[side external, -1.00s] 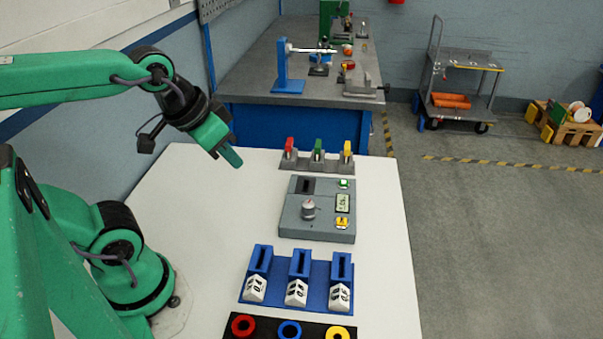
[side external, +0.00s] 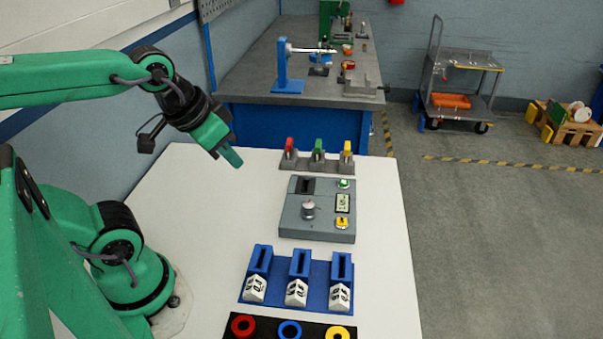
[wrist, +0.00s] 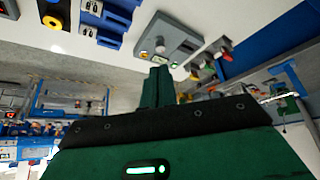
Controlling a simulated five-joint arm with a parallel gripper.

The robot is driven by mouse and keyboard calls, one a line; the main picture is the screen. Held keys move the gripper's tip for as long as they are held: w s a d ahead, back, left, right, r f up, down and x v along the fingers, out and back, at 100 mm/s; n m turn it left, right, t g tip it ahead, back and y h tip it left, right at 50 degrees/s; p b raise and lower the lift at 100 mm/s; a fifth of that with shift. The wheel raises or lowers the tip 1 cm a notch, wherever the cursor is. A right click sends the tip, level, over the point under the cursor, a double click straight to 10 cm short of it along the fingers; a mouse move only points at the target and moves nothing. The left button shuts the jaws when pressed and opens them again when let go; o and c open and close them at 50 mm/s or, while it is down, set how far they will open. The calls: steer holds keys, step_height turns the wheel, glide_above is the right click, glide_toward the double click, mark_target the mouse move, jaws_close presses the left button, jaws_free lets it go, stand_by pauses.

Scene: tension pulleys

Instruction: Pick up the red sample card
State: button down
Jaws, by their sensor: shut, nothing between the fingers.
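The red sample card (side external: 290,145) stands upright in the left slot of a grey rack (side external: 317,165) at the far end of the white table. A green card (side external: 318,147) and a yellow card (side external: 347,149) stand in the same rack to its right. My gripper (side external: 233,160) is in the air to the left of the rack, apart from the cards, with its fingers shut and empty. In the wrist view my shut fingers (wrist: 157,87) point toward the grey device, and the red card (wrist: 227,43) shows at upper right.
A grey device (side external: 318,209) with a knob and buttons lies in front of the rack. Nearer are a blue holder (side external: 298,282) with three slots and a black strip (side external: 262,328) with coloured rings.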

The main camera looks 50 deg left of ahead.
steer(key=c, duration=2.2)
jaws_free()
steer(key=c, duration=0.6)
jaws_free()
steer(key=shift+c, duration=0.2)
steer(key=n+g, duration=0.6)
steer(key=n, duration=2.1)
glide_above(288, 140)
steer(key=f, duration=1.1)
steer(key=shift+s+d+f, duration=0.1)
steer(key=shift+d+f, duration=0.15)
steer(key=shift+d, duration=0.1)
steer(key=shift+a+f, duration=0.25)
steer(key=shift+f, duration=0.05)
